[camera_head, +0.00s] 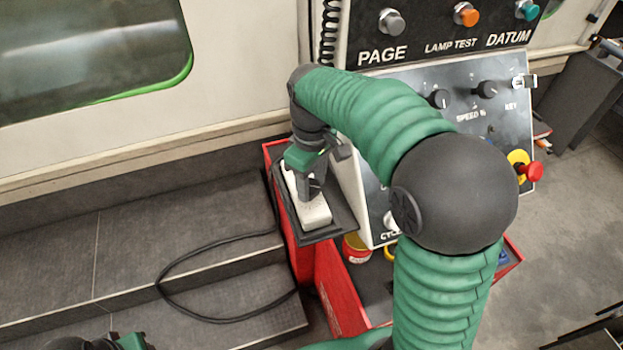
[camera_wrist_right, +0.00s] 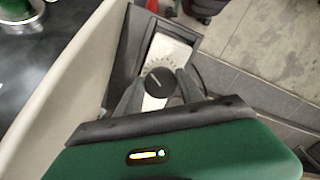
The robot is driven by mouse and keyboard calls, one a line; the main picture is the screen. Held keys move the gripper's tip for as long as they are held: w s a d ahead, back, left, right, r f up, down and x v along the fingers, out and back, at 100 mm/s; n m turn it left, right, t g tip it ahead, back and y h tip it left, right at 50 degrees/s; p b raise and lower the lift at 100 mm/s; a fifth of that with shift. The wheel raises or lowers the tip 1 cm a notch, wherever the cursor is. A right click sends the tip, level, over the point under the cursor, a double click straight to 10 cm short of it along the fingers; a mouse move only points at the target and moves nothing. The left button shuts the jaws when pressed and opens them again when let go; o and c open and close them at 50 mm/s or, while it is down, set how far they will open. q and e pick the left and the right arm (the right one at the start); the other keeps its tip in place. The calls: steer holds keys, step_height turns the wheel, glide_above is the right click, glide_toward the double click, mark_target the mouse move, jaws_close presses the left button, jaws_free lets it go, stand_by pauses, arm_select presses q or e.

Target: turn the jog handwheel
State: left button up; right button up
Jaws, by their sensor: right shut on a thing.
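The jog handwheel (camera_wrist_right: 160,82) is a round black knob with a pale line mark, on a white pendant (camera_wrist_right: 172,52) with a ring of graduations. In the head view the white pendant (camera_head: 313,211) lies on a small dark tray (camera_head: 335,228), and my gripper hides the handwheel. My right gripper (camera_head: 311,192) points down over the pendant. In the right wrist view its two fingers (camera_wrist_right: 159,88) are on either side of the knob, shut on it. At the bottom left edge of the head view, a green and dark part of my left arm shows; its fingers are not visible.
The control panel (camera_head: 372,185), with knobs and a red emergency button (camera_head: 534,171), stands just right of the tray. A red cart (camera_head: 336,290) is below. A black cable (camera_head: 170,300) loops over the grey step (camera_head: 80,250) at left.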

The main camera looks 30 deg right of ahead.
steer(key=m+p, duration=0.1)
steer(key=m, duration=0.4)
steer(key=shift+w+r, duration=0.1)
steer(key=shift+r, duration=0.05)
stand_by(0.3)
steer(key=o, duration=1.4)
steer(key=shift+w, duration=0.1)
steer(key=shift+r, duration=0.3)
step_height(320, 180, up, 16)
steer(key=b, duration=0.1)
steer(key=shift+b, duration=0.3)
steer(key=shift+w, duration=0.1)
